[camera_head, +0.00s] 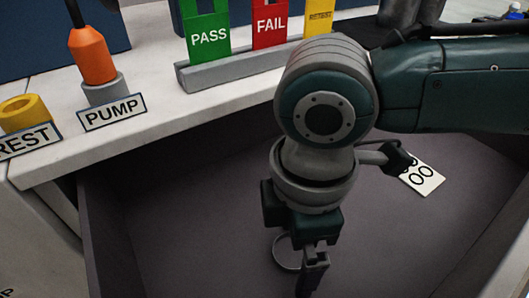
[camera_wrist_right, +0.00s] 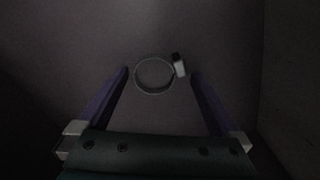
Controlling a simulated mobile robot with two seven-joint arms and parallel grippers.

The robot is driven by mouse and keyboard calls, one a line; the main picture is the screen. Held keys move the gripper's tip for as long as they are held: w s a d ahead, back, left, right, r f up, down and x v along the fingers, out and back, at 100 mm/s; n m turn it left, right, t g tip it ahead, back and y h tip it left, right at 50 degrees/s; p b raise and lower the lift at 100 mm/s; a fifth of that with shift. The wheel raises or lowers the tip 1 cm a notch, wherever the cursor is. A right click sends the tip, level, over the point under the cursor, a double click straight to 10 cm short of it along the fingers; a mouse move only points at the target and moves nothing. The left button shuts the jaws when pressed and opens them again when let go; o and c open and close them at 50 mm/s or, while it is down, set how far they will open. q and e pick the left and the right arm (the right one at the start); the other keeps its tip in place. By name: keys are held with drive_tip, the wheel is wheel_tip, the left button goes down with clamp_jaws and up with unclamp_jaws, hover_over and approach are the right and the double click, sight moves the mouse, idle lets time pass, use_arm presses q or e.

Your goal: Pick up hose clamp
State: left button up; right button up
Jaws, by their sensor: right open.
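The hose clamp (camera_head: 287,252) is a thin grey metal ring lying on the floor of an open drawer. In the right wrist view the hose clamp (camera_wrist_right: 153,75) shows as a ring with a small pale block on its right side. My right gripper (camera_head: 300,272) points down into the drawer above the clamp and hides part of it in the head view. In the right wrist view the right gripper (camera_wrist_right: 158,80) is open, one finger on each side of the ring, with gaps between. My left gripper is not in view.
The drawer (camera_head: 190,220) has a dark floor and walls around my right gripper. A white card (camera_head: 428,180) with black rings lies to the right. On the white counter (camera_head: 155,30) stand an orange tool, PUMP and REST holders and PASS (camera_head: 208,37) and FAIL (camera_head: 270,25) signs.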

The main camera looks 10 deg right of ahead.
drive_tip(key=shift+c, duration=0.4)
drive_tip(key=c, duration=1)
drive_tip(key=shift+r, duration=0.1)
drive_tip(key=shift+c, duration=0.2)
